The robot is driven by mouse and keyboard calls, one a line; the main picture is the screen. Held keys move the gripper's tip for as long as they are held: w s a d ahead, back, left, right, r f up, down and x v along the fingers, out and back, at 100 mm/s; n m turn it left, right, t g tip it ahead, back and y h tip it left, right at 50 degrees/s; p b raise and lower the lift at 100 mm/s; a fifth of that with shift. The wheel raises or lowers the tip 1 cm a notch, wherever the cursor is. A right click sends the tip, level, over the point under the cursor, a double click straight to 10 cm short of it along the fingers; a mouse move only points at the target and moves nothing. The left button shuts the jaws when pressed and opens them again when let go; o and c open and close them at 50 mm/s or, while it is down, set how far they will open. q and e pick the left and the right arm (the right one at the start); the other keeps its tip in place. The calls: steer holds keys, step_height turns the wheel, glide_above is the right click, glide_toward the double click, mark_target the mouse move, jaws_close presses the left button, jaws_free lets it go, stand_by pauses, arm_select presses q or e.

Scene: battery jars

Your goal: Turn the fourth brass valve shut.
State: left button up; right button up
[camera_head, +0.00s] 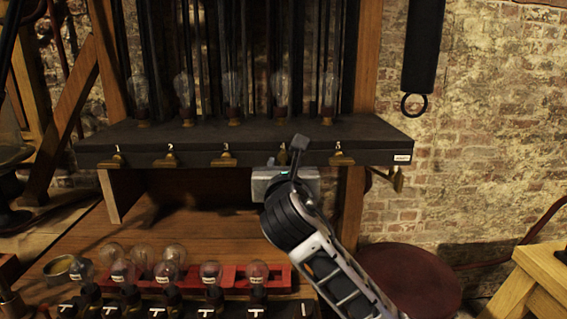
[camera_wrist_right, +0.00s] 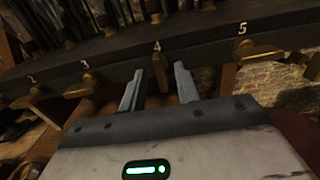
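The fourth brass valve (camera_wrist_right: 160,72) sits under the label 4 on the dark shelf front in the right wrist view. Its handle looks upright, unlike the sideways handles of the third valve (camera_wrist_right: 81,87) and the fifth valve (camera_wrist_right: 258,52). My right gripper (camera_wrist_right: 159,84) is open, with one finger on each side of the fourth valve and a visible gap to both. In the head view my right gripper (camera_head: 296,150) is at the shelf front and hides most of the fourth valve. My left gripper is not in view.
Below, bulbs stand in a red rack (camera_head: 283,277) on the wooden bench. A round dark red stool (camera_head: 425,277) is at the lower right. A black strap with a ring (camera_head: 413,104) hangs at the right.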

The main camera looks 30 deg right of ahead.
steer(key=shift+x, duration=0.8)
jaws_close()
